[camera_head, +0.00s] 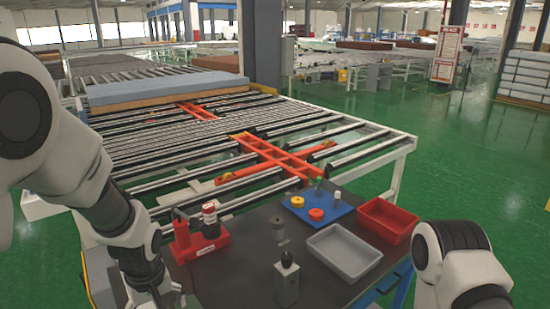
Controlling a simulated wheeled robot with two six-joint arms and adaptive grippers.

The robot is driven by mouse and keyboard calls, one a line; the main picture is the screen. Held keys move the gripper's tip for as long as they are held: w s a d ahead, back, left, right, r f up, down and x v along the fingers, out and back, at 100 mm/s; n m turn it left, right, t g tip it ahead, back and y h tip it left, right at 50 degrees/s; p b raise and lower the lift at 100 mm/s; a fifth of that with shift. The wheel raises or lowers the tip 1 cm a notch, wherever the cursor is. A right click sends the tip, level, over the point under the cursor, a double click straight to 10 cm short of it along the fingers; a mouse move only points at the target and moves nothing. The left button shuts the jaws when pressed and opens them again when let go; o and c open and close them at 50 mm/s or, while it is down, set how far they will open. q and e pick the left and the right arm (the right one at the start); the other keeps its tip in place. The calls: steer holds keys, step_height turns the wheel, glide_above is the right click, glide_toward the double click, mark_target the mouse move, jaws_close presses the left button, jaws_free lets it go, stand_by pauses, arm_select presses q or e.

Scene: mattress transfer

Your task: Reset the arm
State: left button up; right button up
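A blue-grey mattress (170,88) with a tan side lies flat on the roller conveyor (150,137), toward its far left end. My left arm (95,175) comes in from the left and bends down past the left side of the dark worktable (215,280). Its gripper is below the bottom edge of the picture. My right arm (455,255) shows at the bottom right, beside the table's right side. Its gripper is also out of the picture. Neither visible arm part touches the mattress.
The worktable holds a red holder (200,245) with bottles, a grey bottle (287,280), a grey tray (345,252), a red bin (387,221) and a blue tray (330,212) with small parts. A dark pillar (260,45) stands behind. Green floor (480,160) is clear at right.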

arm_select(q)
steer(key=shift+m+g, duration=0.3)
steer(key=shift+m, duration=0.6)
steer(key=s+f, duration=0.1)
steer(key=f, duration=0.5)
steer(key=s+f, duration=0.1)
steer(key=f, duration=0.2)
steer(key=shift+s+a+f, duration=0.15)
steer(key=shift+s+a, duration=0.15)
steer(key=shift+s, duration=0.05)
steer(key=s+a+f+m+h, duration=0.1)
steer(key=s+f+m, duration=0.4)
steer(key=s+f, duration=1.4)
step_height(320, 180, down, 8)
steer(key=b, duration=1)
steer(key=shift+s+g, duration=0.3)
arm_select(e)
step_height(320, 180, down, 10)
arm_select(q)
steer(key=shift+a, duration=0.1)
arm_select(e)
steer(key=shift+w+f, duration=0.1)
steer(key=shift+w, duration=0.05)
